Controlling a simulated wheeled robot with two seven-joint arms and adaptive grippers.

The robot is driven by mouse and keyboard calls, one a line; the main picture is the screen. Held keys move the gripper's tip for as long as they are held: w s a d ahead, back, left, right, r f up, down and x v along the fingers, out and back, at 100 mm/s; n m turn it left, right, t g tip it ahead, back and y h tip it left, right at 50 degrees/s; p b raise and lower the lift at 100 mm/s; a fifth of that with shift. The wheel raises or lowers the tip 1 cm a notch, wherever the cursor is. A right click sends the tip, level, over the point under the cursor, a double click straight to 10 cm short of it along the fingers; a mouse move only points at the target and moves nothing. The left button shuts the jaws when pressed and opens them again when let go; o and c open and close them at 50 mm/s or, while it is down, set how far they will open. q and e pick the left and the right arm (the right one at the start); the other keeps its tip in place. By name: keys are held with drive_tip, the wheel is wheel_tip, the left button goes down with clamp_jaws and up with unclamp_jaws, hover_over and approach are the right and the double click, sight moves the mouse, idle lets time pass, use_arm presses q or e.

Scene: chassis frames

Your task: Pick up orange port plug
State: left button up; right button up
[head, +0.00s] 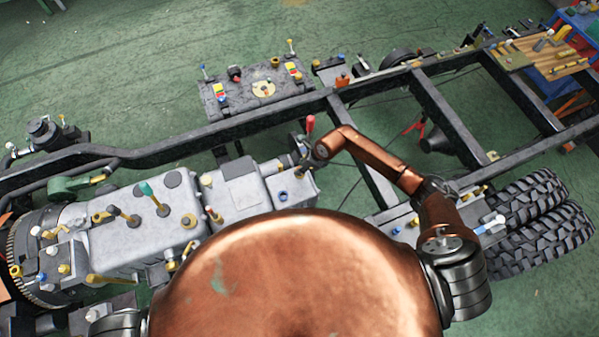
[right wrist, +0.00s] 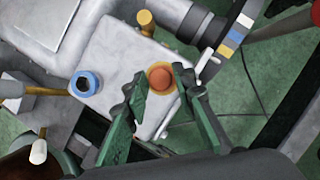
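The orange port plug (right wrist: 160,77) is a round cap in a yellowish ring on the grey housing (right wrist: 118,55), seen in the right wrist view. My right gripper (right wrist: 159,86) has two dark green fingers spread apart, with the plug between their tips in the picture. Whether they touch it I cannot tell. In the head view the wrist end of my right arm hangs over the right end of the grey housing (head: 298,189). I cannot make out the plug there. My left gripper is not in view.
A blue ring-shaped port (right wrist: 85,83) and a yellow plug (right wrist: 146,18) sit near the orange plug. A red-knobbed lever (head: 310,123) stands close to the right wrist. The black chassis rail (head: 240,120) runs behind, and tyres (head: 535,225) lie at right.

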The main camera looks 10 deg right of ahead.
clamp_jaws()
idle(0.4)
